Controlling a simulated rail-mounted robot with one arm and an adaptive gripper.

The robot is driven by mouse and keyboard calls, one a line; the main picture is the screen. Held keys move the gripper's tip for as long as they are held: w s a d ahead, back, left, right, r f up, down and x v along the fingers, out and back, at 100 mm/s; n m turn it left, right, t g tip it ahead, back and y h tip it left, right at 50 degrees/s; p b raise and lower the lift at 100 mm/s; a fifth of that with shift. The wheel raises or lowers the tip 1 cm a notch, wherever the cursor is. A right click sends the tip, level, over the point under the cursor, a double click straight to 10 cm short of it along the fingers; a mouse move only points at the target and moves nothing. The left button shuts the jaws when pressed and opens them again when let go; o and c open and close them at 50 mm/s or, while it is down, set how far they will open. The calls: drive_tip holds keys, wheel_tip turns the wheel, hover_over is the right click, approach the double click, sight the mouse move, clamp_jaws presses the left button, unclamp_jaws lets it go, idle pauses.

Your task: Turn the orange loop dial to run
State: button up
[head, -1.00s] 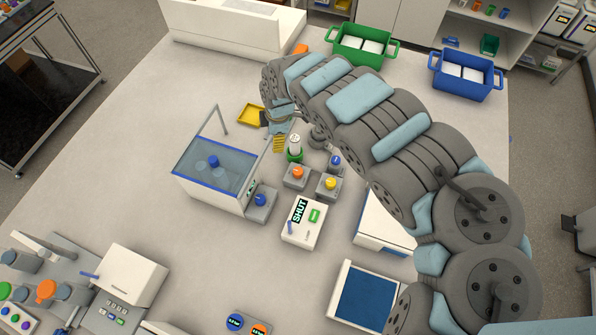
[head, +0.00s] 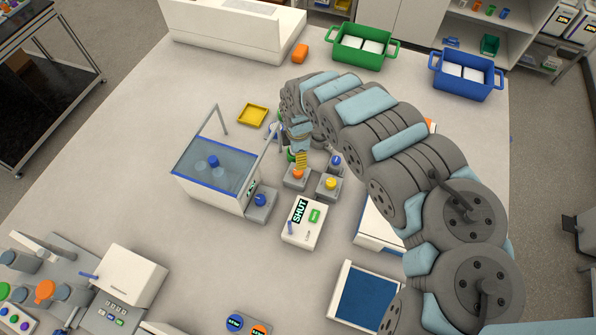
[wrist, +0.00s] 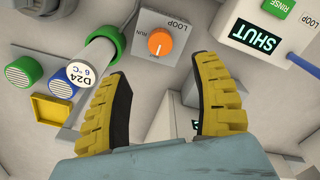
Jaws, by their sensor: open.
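The orange loop dial (wrist: 160,43) sits on a small grey box marked RUN and LOOP in the wrist view. In the head view the orange dial (head: 298,174) shows just below my gripper's fingertips. My gripper (wrist: 160,90) is open and empty, its yellow fingers on either side below the dial in the wrist view. The fingers appear apart from the dial. My gripper (head: 300,160) is partly hidden by my arm in the head view.
A white box with a SHUT display (head: 300,211) stands close by. A grey box with a yellow dial (head: 331,183) is beside the orange one. A blue-rimmed water bath (head: 222,165) is at the left. A vial labelled D24 (wrist: 85,72) stands near the left finger.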

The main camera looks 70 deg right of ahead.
sight(298, 173)
wheel_tip(298, 173, down, 3)
drive_tip(key=shift+w+f, duration=0.1)
drive_tip(key=shift+f, duration=0.1)
drive_tip(key=shift+a+f, duration=0.15)
drive_tip(key=shift+f, duration=3.5)
clamp_jaws()
